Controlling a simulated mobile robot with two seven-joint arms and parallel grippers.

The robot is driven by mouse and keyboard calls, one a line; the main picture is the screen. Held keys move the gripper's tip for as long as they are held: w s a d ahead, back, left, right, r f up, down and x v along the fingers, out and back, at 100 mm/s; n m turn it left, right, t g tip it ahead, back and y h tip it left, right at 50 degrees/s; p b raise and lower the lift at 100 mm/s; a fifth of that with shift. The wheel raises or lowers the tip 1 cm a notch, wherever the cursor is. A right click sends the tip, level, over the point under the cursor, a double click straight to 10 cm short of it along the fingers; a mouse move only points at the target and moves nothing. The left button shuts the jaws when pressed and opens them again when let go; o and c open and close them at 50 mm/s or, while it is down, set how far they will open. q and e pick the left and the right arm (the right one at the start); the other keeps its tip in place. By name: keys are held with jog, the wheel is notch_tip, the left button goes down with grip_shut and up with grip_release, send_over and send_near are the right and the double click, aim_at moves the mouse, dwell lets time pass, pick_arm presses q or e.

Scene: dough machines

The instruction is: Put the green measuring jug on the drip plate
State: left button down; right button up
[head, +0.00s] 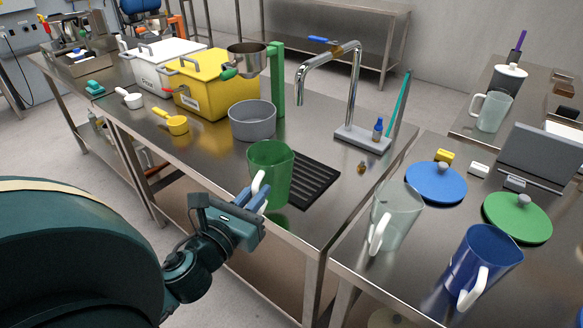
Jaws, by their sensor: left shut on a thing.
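The green measuring jug (272,165) is upright at the near edge of the steel table, with its white handle towards me. My left gripper (256,196) is shut on the handle. The drip plate (316,181) is a black ribbed mat lying on the table just right of the jug. The jug covers the plate's left part from view. I cannot tell whether the jug's base touches anything or hangs just above. My right gripper is not in view.
A grey pot (252,121) stands behind the jug, and a tap (355,95) rises behind the drip plate. A clear jug (396,218) and a blue jug (480,262) stand on the right table. A yellow flour bin (207,88) is further back.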

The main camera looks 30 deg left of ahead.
aim_at(289, 168)
pick_arm(q)
jog(key=w+f, duration=0.1)
jog(key=w, duration=0.3)
jog(key=w+a+f, duration=0.1)
jog(key=w, duration=0.4)
jog(key=w+f+p, duration=0.1)
jog(key=w, duration=0.3)
jog(key=shift+w+a+f, duration=0.1)
jog(key=shift+w+a, duration=0.15)
jog(key=shift+w, duration=0.05)
jog(key=shift+f, duration=0.35)
jog(key=c, duration=1.5)
grip_release()
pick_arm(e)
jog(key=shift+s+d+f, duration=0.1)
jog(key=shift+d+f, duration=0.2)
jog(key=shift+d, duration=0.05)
pick_arm(q)
jog(key=shift+o, duration=0.2)
